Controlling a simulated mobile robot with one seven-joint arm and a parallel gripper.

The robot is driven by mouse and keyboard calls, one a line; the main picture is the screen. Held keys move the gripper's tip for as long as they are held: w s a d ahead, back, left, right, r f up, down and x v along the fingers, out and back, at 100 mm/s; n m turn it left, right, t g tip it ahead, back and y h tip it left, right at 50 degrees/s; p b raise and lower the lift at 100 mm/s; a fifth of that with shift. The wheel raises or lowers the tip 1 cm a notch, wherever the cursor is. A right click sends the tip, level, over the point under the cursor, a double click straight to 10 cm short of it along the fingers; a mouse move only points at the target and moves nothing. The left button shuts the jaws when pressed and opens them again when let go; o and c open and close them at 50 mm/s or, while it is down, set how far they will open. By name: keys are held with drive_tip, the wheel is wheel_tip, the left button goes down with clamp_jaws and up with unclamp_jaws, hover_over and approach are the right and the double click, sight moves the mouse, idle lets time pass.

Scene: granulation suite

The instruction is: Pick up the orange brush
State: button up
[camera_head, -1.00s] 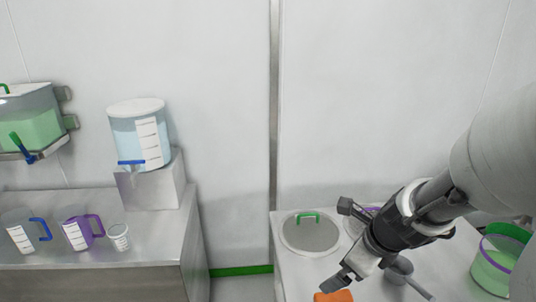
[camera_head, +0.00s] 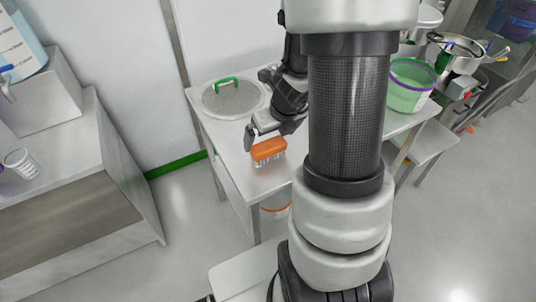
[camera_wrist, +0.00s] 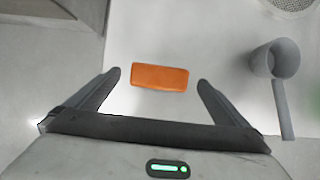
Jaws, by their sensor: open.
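The orange brush (camera_head: 268,150) lies near the front edge of the small white table, with pale bristles showing below its orange back in the head view. In the wrist view the brush (camera_wrist: 160,76) is an orange block lying crosswise, just beyond and between the fingertips. My gripper (camera_wrist: 158,80) is open and empty, with one finger to each side of the brush. In the head view my gripper (camera_head: 262,132) is just above and behind the brush; part of it is hidden by my arm.
A round lid with a green handle (camera_head: 232,98) lies behind the brush. A grey scoop (camera_wrist: 275,62) lies right of it in the wrist view. A green tub (camera_head: 410,86) stands at the table's right. A steel bench (camera_head: 75,160) is at left, across a floor gap.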

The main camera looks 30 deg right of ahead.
sight(268, 144)
drive_tip(key=b+x, duration=0.2)
drive_tip(key=x, duration=0.1)
drive_tip(key=b+x, duration=0.1)
drive_tip(key=x, duration=0.1)
drive_tip(key=shift+s+d+f, duration=0.1)
drive_tip(key=shift+s+f, duration=0.05)
drive_tip(key=shift+s, duration=0.25)
drive_tip(key=shift+w+f+b, duration=0.15)
drive_tip(key=shift+b, duration=0.2)
drive_tip(key=c, duration=1)
wheel_tip(268, 144, up, 10)
drive_tip(key=p, duration=0.7)
drive_tip(key=shift+p, duration=0.4)
